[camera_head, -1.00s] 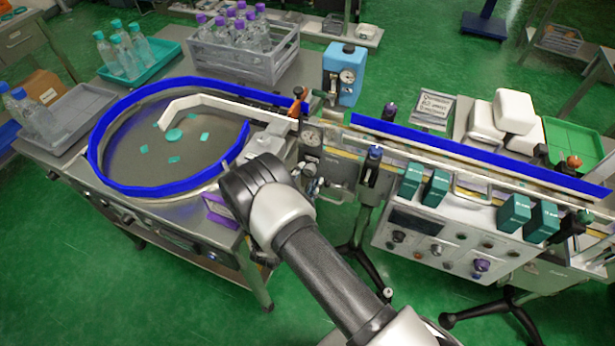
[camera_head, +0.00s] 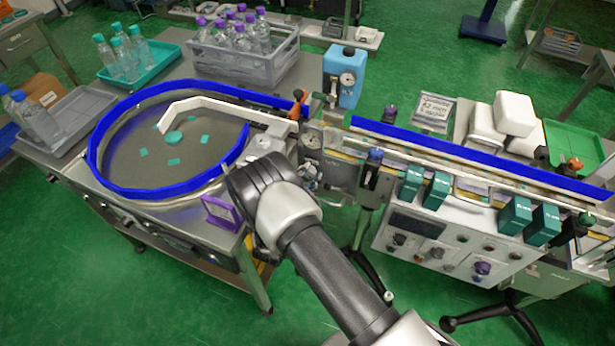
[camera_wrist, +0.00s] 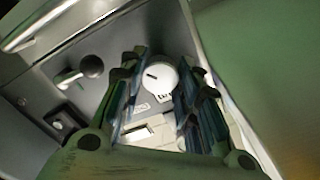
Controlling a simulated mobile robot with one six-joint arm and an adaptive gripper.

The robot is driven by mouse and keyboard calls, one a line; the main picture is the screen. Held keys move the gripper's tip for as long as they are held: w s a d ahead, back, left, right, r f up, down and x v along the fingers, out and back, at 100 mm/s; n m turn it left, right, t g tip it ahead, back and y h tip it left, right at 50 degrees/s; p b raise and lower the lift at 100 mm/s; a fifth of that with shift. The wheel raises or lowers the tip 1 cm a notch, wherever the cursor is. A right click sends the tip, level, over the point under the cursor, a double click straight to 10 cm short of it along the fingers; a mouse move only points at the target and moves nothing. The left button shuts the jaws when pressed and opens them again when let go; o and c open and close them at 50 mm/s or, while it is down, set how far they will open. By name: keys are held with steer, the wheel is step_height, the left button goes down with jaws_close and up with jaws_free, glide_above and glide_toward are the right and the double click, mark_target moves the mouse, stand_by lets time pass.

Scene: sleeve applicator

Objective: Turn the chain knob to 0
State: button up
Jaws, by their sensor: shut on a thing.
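A round white knob (camera_wrist: 157,80) with a short dark pointer mark sits on a grey metal panel (camera_wrist: 105,48) in the wrist view. A small white label with dark print shows just below it, too small to read. My gripper (camera_wrist: 162,70) has its two dark fingers on either side of the knob and is shut on it. The pointer mark lies slanted, and I cannot read which number it points at. In the head view my wrist hides the knob and my fingers, at the front of the machine right of the round turntable (camera_head: 95,158).
A black ball-ended lever (camera_wrist: 92,66) stands left of the knob. A pale plate (camera_wrist: 150,133) sits below it. In the head view, a purple-framed sign (camera_head: 222,212) stands left of my wrist, and a control panel (camera_head: 400,220) with other knobs is at right.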

steer(key=shift+c, duration=1.2)
steer(key=shift+n, duration=0.4)
steer(key=n, duration=1.3)
steer(key=shift+n, duration=0.3)
steer(key=n, duration=0.3)
steer(key=shift+n, duration=0.3)
steer(key=n, duration=0.3)
steer(key=shift+n, duration=0.4)
steer(key=n, duration=0.6)
